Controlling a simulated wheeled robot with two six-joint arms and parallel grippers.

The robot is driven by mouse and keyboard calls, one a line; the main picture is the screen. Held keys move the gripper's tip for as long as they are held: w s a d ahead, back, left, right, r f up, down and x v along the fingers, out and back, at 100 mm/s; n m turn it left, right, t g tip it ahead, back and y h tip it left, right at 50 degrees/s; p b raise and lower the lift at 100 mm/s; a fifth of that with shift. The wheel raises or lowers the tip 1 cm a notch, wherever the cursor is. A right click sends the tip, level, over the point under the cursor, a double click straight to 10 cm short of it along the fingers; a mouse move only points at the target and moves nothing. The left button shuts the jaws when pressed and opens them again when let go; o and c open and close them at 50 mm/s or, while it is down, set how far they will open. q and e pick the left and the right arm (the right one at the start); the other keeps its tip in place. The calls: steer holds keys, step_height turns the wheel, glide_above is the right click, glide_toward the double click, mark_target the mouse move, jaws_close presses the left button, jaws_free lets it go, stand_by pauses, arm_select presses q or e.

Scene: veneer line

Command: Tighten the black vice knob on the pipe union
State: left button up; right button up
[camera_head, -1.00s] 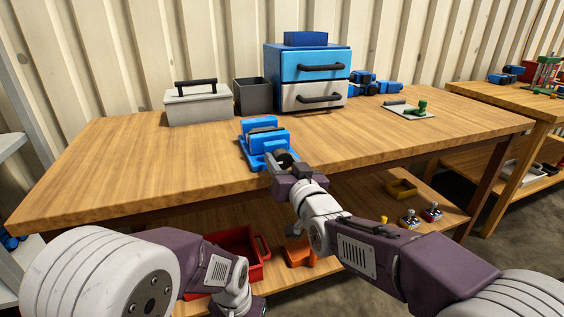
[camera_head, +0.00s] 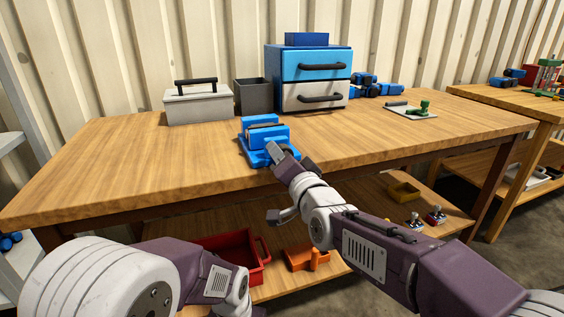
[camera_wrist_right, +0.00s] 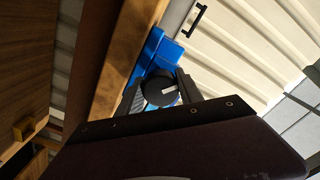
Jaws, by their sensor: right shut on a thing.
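The blue vice (camera_head: 252,158) stands near the front edge of the wooden bench, with a dark strip between its blue jaws. I cannot make out the pipe union clearly. The black vice knob (camera_wrist_right: 160,90) is round with a pale mark on its face. It sits between the two fingers of my right gripper (camera_wrist_right: 162,86) in the right wrist view, at the near end of the blue vice. In the head view my right gripper (camera_head: 276,152) reaches the vice's front and hides the knob. My right gripper is shut on the knob. The left gripper's fingers are out of view.
Behind the vice stand a grey toolbox (camera_head: 198,105), a dark open bin (camera_head: 254,97) and a drawer cabinet (camera_head: 309,78). A board with a green part (camera_head: 412,111) lies to the right. A red crate (camera_head: 232,258) is on the lower shelf. The bench's left part is bare.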

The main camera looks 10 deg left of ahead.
steer(key=shift+m, duration=0.5)
steer(key=shift+b, duration=0.3)
steer(key=o, duration=1.4)
